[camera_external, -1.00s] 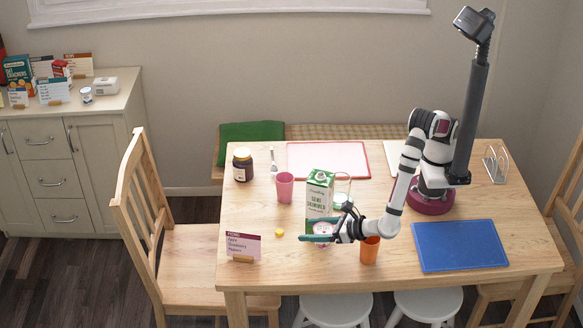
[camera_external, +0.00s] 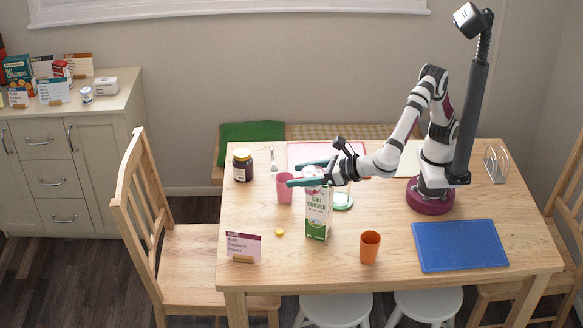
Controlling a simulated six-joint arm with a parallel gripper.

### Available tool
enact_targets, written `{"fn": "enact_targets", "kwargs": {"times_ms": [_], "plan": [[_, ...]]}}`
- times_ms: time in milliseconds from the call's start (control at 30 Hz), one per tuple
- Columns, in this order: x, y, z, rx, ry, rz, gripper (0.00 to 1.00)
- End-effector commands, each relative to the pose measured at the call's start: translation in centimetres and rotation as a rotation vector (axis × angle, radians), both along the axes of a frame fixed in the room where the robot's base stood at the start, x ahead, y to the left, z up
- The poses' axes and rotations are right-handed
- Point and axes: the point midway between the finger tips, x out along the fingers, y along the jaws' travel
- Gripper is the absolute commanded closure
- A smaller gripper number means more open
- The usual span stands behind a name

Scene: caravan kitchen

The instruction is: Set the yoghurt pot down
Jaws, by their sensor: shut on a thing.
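My gripper (camera_external: 303,173) has teal fingers and points left, raised over the middle of the table. It is shut on the yoghurt pot (camera_external: 314,172), a small white and pink pot that is partly covered by the fingers. The pot shows at the top of the green and white milk carton (camera_external: 318,217), overlapping it in the picture. I cannot tell whether they touch. The carton stands upright on the wooden table (camera_external: 400,285).
A pink cup (camera_external: 285,190) stands just left of the carton. An orange cup (camera_external: 369,246), a yellow piece (camera_external: 280,232), a menu card (camera_external: 243,247), a dark jar (camera_external: 242,165) and a green-rimmed round item (camera_external: 343,201) surround it. A blue board (camera_external: 460,245) lies at right.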

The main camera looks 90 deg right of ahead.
Motion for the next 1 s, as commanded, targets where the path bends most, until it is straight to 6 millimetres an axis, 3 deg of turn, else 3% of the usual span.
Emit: {"fn": "enact_targets", "kwargs": {"times_ms": [267, 400, 533, 700, 867, 1000], "plan": [[8.2, -0.2, -0.4, 0.000, -0.001, 0.189, 0.91], [13.1, -1.2, -0.3, 0.000, -0.001, 0.332, 0.91], [16.8, -2.7, 0.0, 0.000, -0.002, 0.467, 0.91], [19.6, -5.0, 0.5, 0.001, -0.001, 0.615, 0.91], [20.2, -5.9, 0.7, -0.003, -0.004, 0.679, 0.91], [21.3, -8.4, 1.1, 0.000, -0.001, 0.776, 0.92]]}}
